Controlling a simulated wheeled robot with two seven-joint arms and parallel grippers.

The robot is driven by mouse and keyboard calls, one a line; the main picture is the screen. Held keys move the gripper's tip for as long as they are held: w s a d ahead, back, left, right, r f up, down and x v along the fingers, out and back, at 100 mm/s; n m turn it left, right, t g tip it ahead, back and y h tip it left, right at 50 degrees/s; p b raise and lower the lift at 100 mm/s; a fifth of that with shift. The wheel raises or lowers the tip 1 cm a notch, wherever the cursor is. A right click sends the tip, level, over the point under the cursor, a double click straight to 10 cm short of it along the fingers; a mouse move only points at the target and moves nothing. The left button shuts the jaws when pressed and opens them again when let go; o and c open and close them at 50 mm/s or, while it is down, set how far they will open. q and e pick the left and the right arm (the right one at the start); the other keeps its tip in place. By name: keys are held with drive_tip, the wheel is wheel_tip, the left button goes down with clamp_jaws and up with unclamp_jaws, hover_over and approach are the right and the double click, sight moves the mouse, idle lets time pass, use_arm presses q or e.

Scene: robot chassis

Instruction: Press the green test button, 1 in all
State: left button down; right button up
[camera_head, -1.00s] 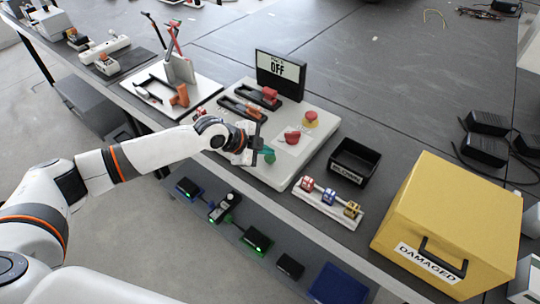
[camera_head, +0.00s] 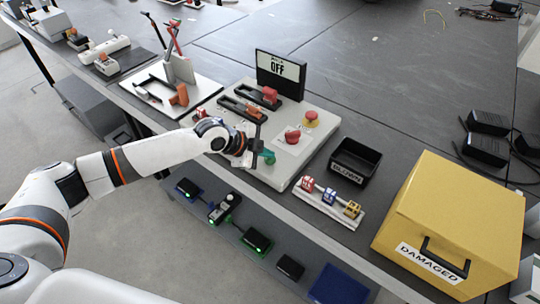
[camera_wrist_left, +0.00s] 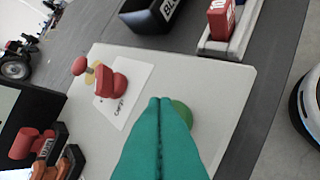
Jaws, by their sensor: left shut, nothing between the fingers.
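The green test button (camera_wrist_left: 183,112) shows in the left wrist view as a round green edge on the pale panel (camera_wrist_left: 222,100). My left gripper (camera_wrist_left: 161,102) has teal fingers that are shut together and empty. Its fingertips lie just beside the button and overlap it in the picture, hiding part of it. I cannot tell whether they touch it. In the head view the left gripper (camera_head: 267,157) hangs over the front part of the white panel (camera_head: 322,118), and the button cannot be told apart from the teal fingers. My right gripper is not in view.
To the right are a black bin (camera_head: 355,162), a small block rack (camera_head: 330,205) and a yellow DAMAGED box (camera_head: 450,215).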

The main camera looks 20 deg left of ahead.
sight(266, 159)
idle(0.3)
use_arm(q)
drive_tip(key=shift+r+p, duration=0.9)
drive_tip(key=shift+r, duration=0.05)
drive_tip(key=shift+r, duration=0.1)
wheel_tip(266, 159, up, 5)
drive_tip(key=p, duration=0.4)
idle(0.4)
